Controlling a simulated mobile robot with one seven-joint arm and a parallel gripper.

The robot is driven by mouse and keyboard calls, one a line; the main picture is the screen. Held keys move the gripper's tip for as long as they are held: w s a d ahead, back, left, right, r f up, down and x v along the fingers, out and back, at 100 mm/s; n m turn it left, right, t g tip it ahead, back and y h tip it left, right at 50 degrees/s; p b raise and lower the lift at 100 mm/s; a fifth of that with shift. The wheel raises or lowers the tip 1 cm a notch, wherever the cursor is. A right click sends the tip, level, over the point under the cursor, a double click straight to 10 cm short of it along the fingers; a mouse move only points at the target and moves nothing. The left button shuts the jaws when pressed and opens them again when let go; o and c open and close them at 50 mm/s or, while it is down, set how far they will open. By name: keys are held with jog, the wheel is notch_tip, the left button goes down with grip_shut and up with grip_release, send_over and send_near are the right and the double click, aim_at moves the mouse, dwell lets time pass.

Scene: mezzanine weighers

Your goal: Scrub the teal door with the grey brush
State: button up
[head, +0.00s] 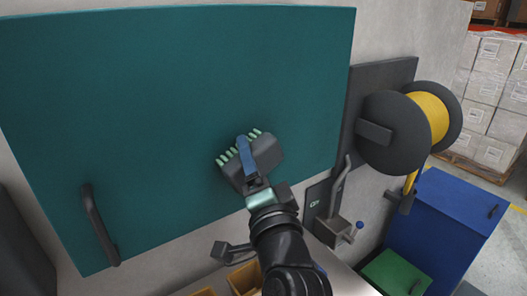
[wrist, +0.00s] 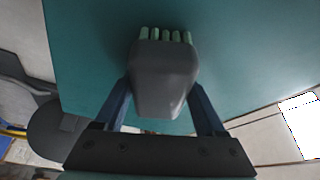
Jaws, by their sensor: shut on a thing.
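The teal door (head: 150,110) is a large flat panel that fills much of the head view, with a dark bar handle (head: 99,225) at its lower left. It also fills most of the wrist view (wrist: 240,60). My gripper (head: 247,160) is in front of the door's lower right part. Its blue fingers are shut on the grey brush (head: 267,153), one on each side of its body in the wrist view (wrist: 165,80). The brush's pale green bristles (wrist: 165,34) point away from my gripper, near the door. I cannot tell whether they touch it.
A dark hose reel with a yellow hose (head: 427,118) is mounted right of the door. Below it stand a blue bin (head: 440,225) and a green-lidded box (head: 396,272). A small grey box with a blue knob (head: 334,232) sits below the door's right edge. Stacked cartons (head: 492,75) stand behind.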

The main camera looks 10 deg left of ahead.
aim_at(234, 180)
jog(key=shift+s+a+p, duration=1.15)
jog(key=shift+s+a, duration=0.45)
jog(key=shift+s+d+f, duration=0.1)
jog(key=shift+s+d, duration=0.25)
jog(key=shift+d, duration=0.05)
jog(key=shift+s+d+b, duration=0.7)
jog(key=shift+s+d, duration=1.05)
jog(key=shift+d, duration=0.05)
jog(key=shift+s+d+b, duration=0.4)
jog(key=shift+s+d, duration=0.65)
jog(key=shift+d, duration=0.05)
